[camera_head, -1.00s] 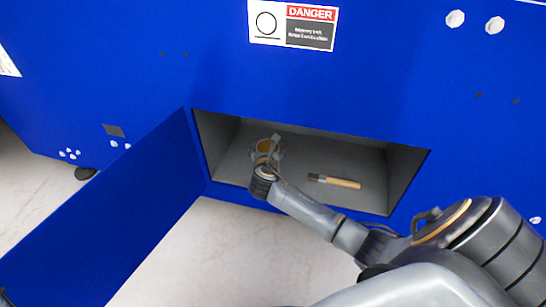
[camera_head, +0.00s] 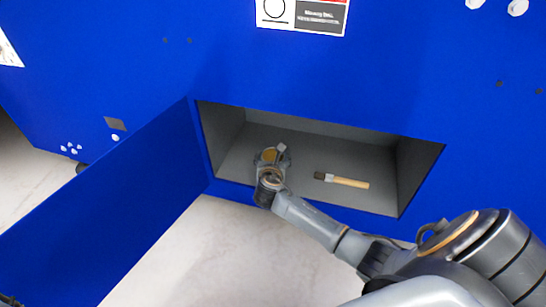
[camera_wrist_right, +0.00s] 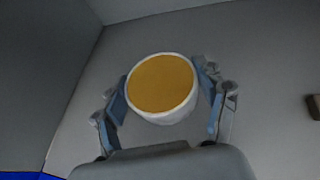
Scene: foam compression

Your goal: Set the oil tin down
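The oil tin (camera_head: 269,155) is a small pale round tin with a golden-brown top. It is inside the open compartment, toward its left side. In the right wrist view the tin (camera_wrist_right: 161,88) sits between both fingers, which meet its sides. My right gripper (camera_head: 271,160) reaches in from the front and is shut on the tin; it also shows in the right wrist view (camera_wrist_right: 163,90). The tin's underside is hidden, so I cannot tell whether it touches the compartment floor. My left gripper is not in view.
A brush (camera_head: 342,180) with a wooden handle lies on the compartment floor (camera_head: 315,160) to the right of the tin. The blue door (camera_head: 110,210) stands open at the left. Grey side walls bound the compartment. Floor between tin and brush is clear.

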